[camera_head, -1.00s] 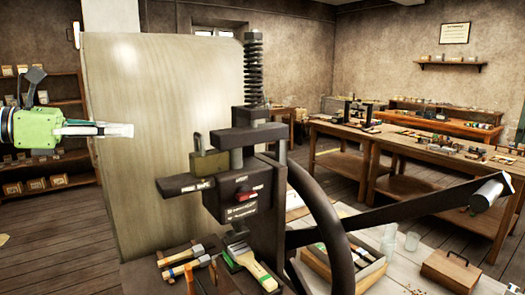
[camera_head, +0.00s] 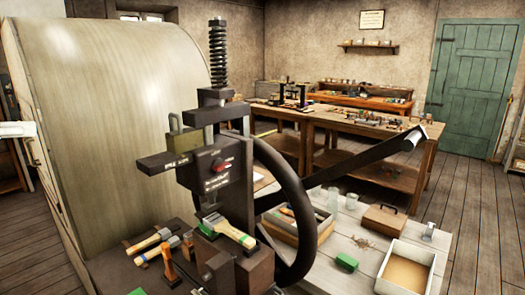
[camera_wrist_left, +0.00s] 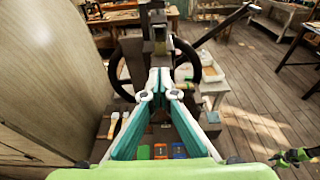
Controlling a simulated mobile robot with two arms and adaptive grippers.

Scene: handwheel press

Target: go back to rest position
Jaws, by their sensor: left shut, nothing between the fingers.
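The curved wooden panel (camera_head: 120,110) stands close on the left. Brushes and hammers lie at the press's foot. A pale table (camera_head: 350,225) carries a wooden case (camera_head: 383,220) and an open box (camera_head: 405,270). Wooden floor (camera_head: 480,210) is free at the right.

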